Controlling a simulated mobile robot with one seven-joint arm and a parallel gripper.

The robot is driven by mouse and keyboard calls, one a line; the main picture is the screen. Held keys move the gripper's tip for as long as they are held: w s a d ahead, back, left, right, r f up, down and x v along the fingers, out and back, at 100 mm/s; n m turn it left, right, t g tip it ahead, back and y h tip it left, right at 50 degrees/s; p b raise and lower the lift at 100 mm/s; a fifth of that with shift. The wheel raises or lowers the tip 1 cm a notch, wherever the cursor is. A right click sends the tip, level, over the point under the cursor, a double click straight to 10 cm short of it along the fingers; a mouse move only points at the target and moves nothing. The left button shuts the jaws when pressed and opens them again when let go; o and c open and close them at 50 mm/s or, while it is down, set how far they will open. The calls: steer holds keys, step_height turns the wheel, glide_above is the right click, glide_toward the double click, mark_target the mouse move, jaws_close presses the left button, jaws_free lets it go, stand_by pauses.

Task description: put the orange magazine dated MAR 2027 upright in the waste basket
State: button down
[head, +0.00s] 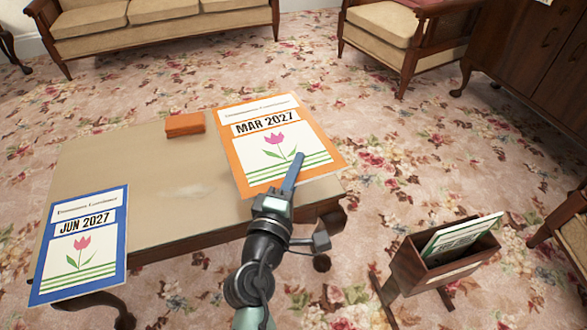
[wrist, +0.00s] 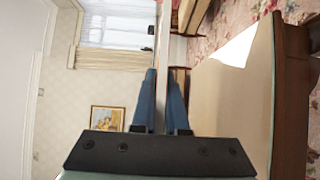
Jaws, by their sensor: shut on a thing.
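The orange magazine (head: 253,170) dated MAR 2027 shows its cover in the head view, with its right part past the table's right end. My gripper (head: 293,172) is shut on its near edge. In the wrist view the magazine (wrist: 163,50) is a thin edge-on strip between the blue fingers (wrist: 160,105), apart from the tabletop. A brown wooden box on legs (head: 411,266), with a pale label, stands on the floor at the lower right. A green magazine (head: 455,238) leans in it. I cannot tell whether this box is the waste basket.
The low table (head: 160,210) holds a blue JUN 2027 magazine (head: 82,245) at its near left and an orange block (head: 185,124) near its far edge. A sofa (head: 125,20), an armchair (head: 385,25) and a dark cabinet (head: 530,50) stand around. Open carpet lies between table and cabinet.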

steer(key=s+d+f+n+y+p, duration=0.1)
steer(key=s+f+n+y, duration=0.1)
steer(key=s+f, duration=0.3)
steer(key=shift+s+d+f+t+y, duration=0.3)
steer(key=shift+s+d+f+y, duration=0.15)
steer(key=shift+s, duration=0.8)
